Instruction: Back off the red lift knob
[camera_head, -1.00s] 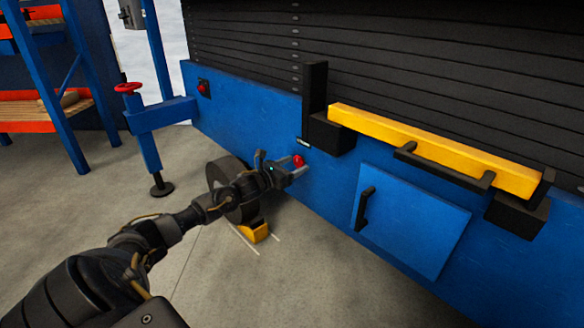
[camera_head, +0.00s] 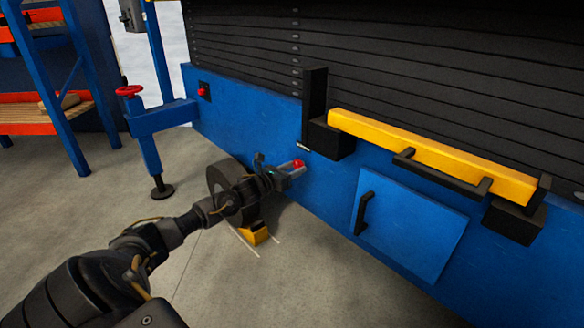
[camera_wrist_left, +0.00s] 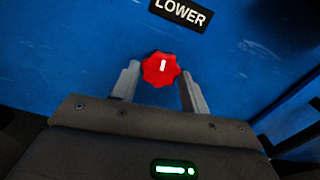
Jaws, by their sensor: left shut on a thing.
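The red lift knob (camera_head: 298,164) is a lobed knob on the blue panel, below a small label. In the left wrist view the knob (camera_wrist_left: 160,69) has a white mark that stands near upright, and the label above it (camera_wrist_left: 181,14) reads LOWER. My left gripper (camera_head: 293,168) is at the knob, with its fingers on either side of it, and is shut on it. In the left wrist view the left gripper's fingers (camera_wrist_left: 160,73) flank the knob. My right gripper is in neither view now.
A yellow bar (camera_head: 430,155) on black brackets and a blue door with a black handle (camera_head: 365,213) are to the right. A blue post with a red handwheel (camera_head: 128,91) stands left.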

